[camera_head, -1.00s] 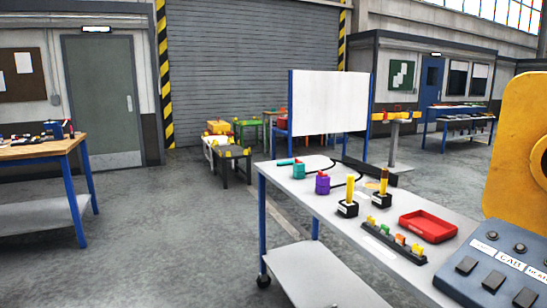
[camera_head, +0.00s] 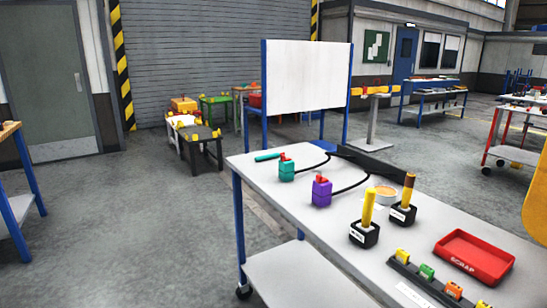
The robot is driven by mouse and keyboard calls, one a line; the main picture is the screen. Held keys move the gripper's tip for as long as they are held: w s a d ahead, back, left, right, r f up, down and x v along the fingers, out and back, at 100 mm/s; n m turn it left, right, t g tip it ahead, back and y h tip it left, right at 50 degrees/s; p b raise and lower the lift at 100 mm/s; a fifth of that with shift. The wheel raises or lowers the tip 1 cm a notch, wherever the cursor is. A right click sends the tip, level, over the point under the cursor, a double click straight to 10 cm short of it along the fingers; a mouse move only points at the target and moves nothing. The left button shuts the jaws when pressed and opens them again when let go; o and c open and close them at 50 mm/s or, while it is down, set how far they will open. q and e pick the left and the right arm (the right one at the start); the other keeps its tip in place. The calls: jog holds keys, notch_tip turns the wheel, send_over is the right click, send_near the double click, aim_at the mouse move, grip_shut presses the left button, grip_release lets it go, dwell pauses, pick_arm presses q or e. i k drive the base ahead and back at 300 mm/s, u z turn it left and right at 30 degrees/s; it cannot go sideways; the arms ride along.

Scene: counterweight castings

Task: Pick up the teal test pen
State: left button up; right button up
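A teal pen-like rod (camera_head: 269,156) lies at the far left corner of the grey worktable (camera_head: 253,176). A teal block with a red top (camera_head: 286,168) stands just right of it, and a black cable runs from near the blocks toward the back of the table. A purple block with a red top (camera_head: 321,191) stands nearer. Neither of my grippers shows in the head view.
Two black holders with upright yellow (camera_head: 365,233) and brown-topped (camera_head: 404,211) sticks stand mid-table. A red scrap tray (camera_head: 474,257) and a black rack of coloured pieces (camera_head: 436,283) lie nearer right. A white board (camera_head: 307,88) stands behind. Open floor lies left of the table.

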aim_at(271, 156)
jog(key=u, duration=1.25)
jog(key=i, duration=2.9)
jog(key=z, duration=3.45)
